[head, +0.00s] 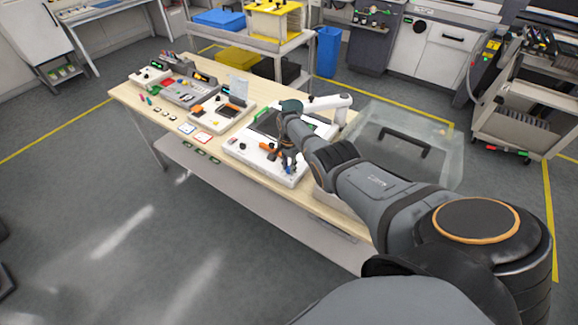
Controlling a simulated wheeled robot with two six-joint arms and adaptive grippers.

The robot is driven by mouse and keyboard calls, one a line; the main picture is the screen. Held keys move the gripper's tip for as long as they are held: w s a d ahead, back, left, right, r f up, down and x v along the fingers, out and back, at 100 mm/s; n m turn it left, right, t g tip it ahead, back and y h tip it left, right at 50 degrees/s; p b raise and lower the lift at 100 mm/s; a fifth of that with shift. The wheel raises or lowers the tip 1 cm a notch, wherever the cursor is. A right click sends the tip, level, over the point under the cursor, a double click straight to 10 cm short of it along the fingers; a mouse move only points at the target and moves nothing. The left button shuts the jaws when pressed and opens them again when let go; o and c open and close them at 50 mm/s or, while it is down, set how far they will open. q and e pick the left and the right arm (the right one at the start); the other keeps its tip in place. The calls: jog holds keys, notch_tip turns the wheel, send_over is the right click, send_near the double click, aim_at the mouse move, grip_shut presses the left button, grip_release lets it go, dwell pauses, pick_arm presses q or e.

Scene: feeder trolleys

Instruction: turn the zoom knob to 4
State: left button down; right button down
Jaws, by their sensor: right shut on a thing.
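A white unit (240,152) with a dark top panel stands on the wooden bench. Small controls sit on its front part, including a black knob (242,147) at the left and an orange part (267,147). My right gripper (287,166) points down at the right front of this unit. It is shut on a small control there, which appears to be the zoom knob; the fingers mostly hide it. Scale marks and the number it points to are too small to read. My left gripper is not in view.
Other bench units (222,112) and small cards (187,129) lie to the left on the bench (125,96). A clear cover with a black handle (403,143) is right of the unit, behind my right arm. A blue bin (327,52) and trolleys stand behind.

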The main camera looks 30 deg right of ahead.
jog(key=m, duration=0.6)
jog(key=shift+m, duration=0.4)
dwell(0.4)
jog(key=c, duration=1.1)
grip_release()
jog(key=shift+r, duration=0.1)
notch_tip(320, 180, up, 12)
jog(key=shift+f, duration=0.2)
